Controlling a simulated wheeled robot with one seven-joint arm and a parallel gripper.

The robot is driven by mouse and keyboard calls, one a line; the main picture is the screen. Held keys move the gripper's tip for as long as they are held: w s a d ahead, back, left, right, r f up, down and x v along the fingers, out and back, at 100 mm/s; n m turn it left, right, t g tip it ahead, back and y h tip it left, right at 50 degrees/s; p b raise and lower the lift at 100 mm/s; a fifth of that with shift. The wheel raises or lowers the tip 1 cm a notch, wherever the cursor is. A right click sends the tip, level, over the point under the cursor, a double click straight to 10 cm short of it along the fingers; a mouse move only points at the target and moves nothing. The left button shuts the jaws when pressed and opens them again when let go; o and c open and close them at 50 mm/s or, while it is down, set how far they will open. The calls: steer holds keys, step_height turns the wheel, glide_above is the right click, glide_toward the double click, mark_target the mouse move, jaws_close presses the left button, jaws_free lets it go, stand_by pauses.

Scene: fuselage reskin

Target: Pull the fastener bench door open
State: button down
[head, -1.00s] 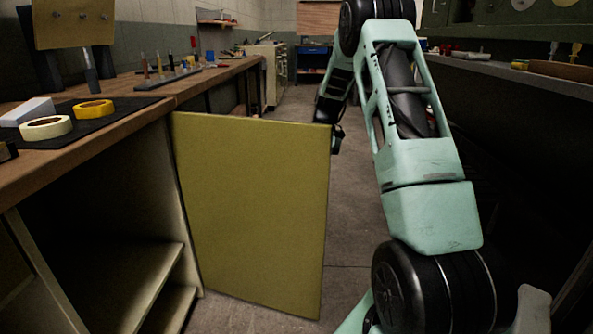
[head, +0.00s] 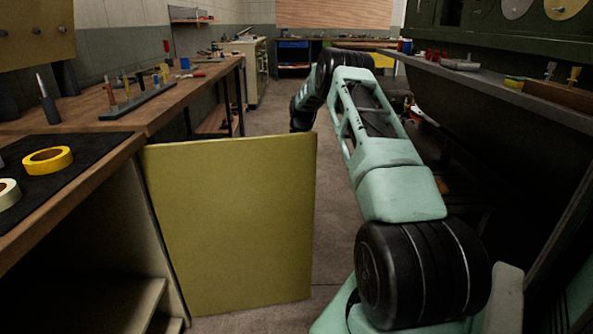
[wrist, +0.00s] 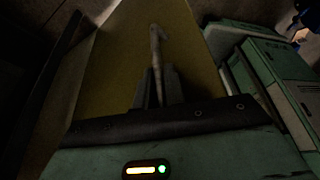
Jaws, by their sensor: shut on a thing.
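The fastener bench door (head: 235,230) is a flat olive-yellow panel. It stands swung out from the bench (head: 95,190) across the aisle, with the open shelves of the bench showing at its left. In the wrist view the door (wrist: 185,60) fills the upper middle. A thin bar handle (wrist: 156,45) stands out from its face. My gripper (wrist: 158,88) is shut on this handle. In the head view my arm reaches past the door's right edge, and the gripper and handle are hidden behind the panel.
On the bench top are a yellow tape roll (head: 48,160), a dark mat and a rack of tools (head: 138,100). A long dark counter (head: 500,90) runs along the right. Clear floor (head: 335,200) lies between the door and my arm.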

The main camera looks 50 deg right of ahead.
steer(key=c, duration=1.5)
jaws_free()
steer(key=shift+r, duration=0.1)
steer(key=shift+p+v, duration=2.9)
steer(key=shift+v, duration=5.7)
